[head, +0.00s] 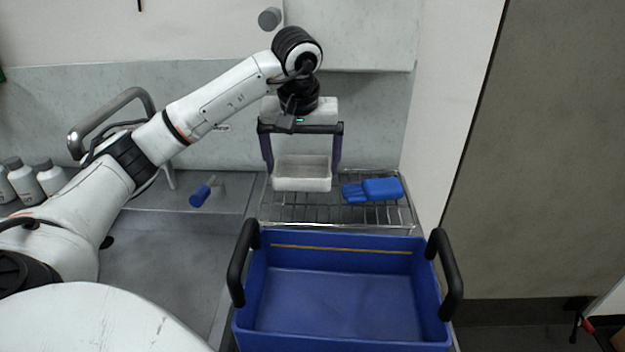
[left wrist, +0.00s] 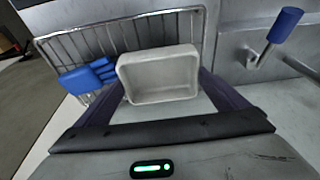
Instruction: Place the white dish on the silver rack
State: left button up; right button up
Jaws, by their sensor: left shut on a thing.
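The white dish (head: 302,184) is a small open rectangular tray, held upright between the two dark fingers of my left gripper (head: 302,168). In the left wrist view the dish (left wrist: 160,75) sits between the fingertips of my left gripper (left wrist: 160,90), which is shut on it. The silver rack (head: 335,211) is a wire grid at the back of the counter. In the head view the dish overlaps the rack's left part. I cannot tell whether the dish touches the wires. The rack (left wrist: 130,36) also shows behind the dish in the left wrist view. My right gripper is not in view.
A blue bin (head: 340,338) with black handles stands in front of the rack. A blue-handled tap (head: 200,196), a steel faucet and several bottles (head: 24,182) are to the left.

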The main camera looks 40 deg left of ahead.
aim_at(303, 173)
pick_arm(q)
notch_tip(303, 173, down, 4)
jog(key=shift+f, duration=0.15)
jog(key=shift+w+f, duration=0.1)
jog(key=shift+f, duration=0.05)
jog(key=shift+f, duration=0.2)
jog(key=o, duration=0.8)
jog(key=shift+c, duration=0.2)
jog(key=shift+r, duration=0.2)
